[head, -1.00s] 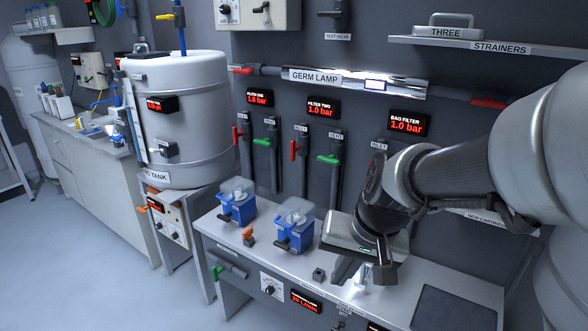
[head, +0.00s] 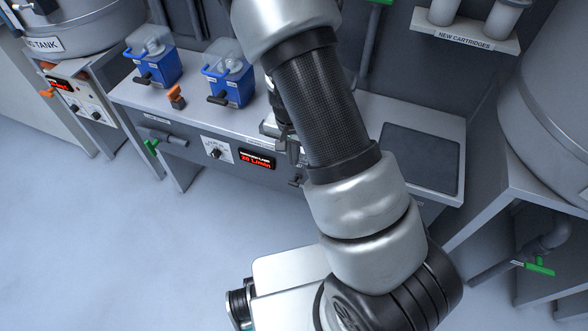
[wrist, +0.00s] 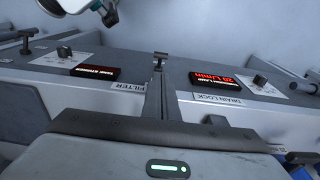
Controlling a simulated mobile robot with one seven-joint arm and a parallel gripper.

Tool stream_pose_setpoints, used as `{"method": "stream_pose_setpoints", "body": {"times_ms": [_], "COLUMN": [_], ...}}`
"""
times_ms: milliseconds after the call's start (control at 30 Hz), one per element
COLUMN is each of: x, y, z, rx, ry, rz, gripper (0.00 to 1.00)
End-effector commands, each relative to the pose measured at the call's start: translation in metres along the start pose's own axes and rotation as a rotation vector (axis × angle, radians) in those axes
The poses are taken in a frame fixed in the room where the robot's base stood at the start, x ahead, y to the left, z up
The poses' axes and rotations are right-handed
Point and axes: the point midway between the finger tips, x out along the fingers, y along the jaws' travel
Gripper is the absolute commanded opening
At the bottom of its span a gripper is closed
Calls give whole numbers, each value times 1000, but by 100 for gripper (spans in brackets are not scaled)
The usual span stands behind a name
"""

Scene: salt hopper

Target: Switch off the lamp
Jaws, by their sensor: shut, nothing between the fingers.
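The germ lamp itself is outside both current views. My gripper (wrist: 157,82) is shut and empty, pointing at the bench's front panel. A small dark T-shaped lever (wrist: 160,57) stands on the panel just beyond the fingertips, between the labels FILTER and DRAIN LOCK; I cannot tell whether the fingers touch it. In the head view my gripper (head: 288,148) is at the bench front, partly hidden by my arm. A dial (head: 216,152) on a white plate is to its left. That lamp's switch cannot be identified for certain.
A red flow display (head: 256,161) sits beside the dial, and a second display (wrist: 95,72) is left of the lever. The floor in front is clear.

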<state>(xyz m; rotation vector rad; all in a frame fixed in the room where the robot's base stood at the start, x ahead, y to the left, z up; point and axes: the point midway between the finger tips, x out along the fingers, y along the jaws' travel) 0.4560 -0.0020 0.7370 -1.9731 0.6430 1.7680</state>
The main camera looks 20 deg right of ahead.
Motion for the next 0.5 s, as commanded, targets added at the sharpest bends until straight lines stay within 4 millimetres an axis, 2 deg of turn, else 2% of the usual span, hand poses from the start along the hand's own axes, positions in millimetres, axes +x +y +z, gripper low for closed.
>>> {"method": "stream_pose_setpoints", "body": {"times_ms": [300,500], "x": [2,29], "y": [0,1], "z": [0,0], "rx": [-1,2], "ry": [-1,-2], "rz": [0,1], "gripper": [0,0]}}
